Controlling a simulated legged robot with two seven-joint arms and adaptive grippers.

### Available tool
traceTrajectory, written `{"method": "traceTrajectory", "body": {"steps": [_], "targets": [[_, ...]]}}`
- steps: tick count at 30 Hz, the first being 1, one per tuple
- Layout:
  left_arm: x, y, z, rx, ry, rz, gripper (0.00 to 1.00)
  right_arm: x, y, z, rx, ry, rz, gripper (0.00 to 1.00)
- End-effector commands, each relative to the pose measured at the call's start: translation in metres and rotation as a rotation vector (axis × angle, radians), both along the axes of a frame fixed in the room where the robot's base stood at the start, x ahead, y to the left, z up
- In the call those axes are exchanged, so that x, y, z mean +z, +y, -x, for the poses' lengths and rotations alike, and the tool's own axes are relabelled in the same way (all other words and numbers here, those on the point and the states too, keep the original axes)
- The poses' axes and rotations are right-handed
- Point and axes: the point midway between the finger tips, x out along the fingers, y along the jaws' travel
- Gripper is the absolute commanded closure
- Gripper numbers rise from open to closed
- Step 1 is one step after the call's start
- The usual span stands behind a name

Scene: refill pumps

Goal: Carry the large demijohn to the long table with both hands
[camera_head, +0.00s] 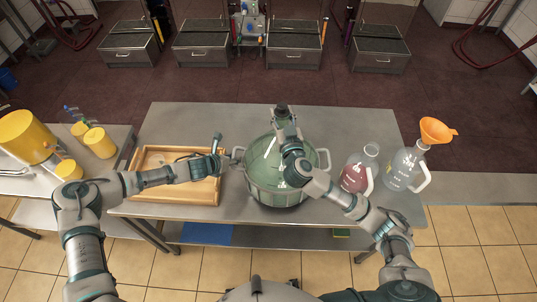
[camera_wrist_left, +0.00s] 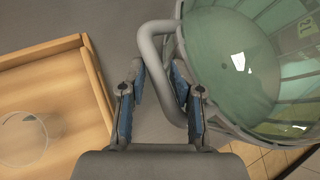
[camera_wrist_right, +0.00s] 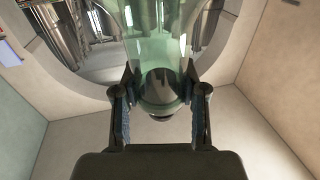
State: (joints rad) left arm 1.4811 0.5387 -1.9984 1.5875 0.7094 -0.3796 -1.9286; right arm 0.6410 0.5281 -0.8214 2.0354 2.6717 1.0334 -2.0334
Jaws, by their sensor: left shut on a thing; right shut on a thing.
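The large green glass demijohn (camera_head: 262,158) sits in a grey metal carrier with side handles (camera_head: 325,160), over the middle of the long steel table (camera_head: 365,122). Whether its base touches the table is hidden. My left gripper (camera_head: 229,156) is shut on the carrier's left handle; in the left wrist view the handle (camera_wrist_left: 150,42) lies between the fingers, beside the green glass (camera_wrist_left: 235,70). My right gripper (camera_head: 283,112) is shut on the demijohn's neck at the far side; the right wrist view shows the green neck (camera_wrist_right: 155,55) between the fingers.
A wooden tray (camera_head: 160,198) lies left of the demijohn. A jug of red liquid (camera_head: 354,178) and a clear jug (camera_head: 398,175) with an orange funnel (camera_head: 435,130) stand at right. Yellow containers (camera_head: 28,135) stand on a side table. Bare tabletop shows behind the demijohn.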

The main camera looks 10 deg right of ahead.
Motion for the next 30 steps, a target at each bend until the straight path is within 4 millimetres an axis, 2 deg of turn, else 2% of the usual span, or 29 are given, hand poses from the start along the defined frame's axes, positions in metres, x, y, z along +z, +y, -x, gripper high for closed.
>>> {"method": "traceTrajectory", "body": {"steps": [1, 10, 11, 13, 30], "targets": [[0.009, -0.013, 0.002, -0.03, -0.016, 0.02, 1.0, -0.003, 0.005, 0.001, 0.014, 0.003, -0.002, 1.0], [-0.003, -0.014, 0.002, -0.031, -0.016, 0.021, 1.0, -0.016, 0.005, 0.001, 0.013, 0.005, -0.003, 1.0], [-0.007, -0.012, 0.003, -0.03, -0.011, 0.017, 0.6, -0.02, 0.005, 0.001, 0.013, 0.014, -0.002, 0.5], [-0.006, -0.012, 0.003, -0.029, -0.01, 0.017, 0.43, -0.019, 0.005, 0.001, 0.013, 0.013, -0.001, 0.33], [-0.012, -0.005, 0.001, -0.012, 0.0, 0.01, 0.41, -0.017, 0.002, -0.002, 0.004, 0.005, 0.0, 0.33]]}}
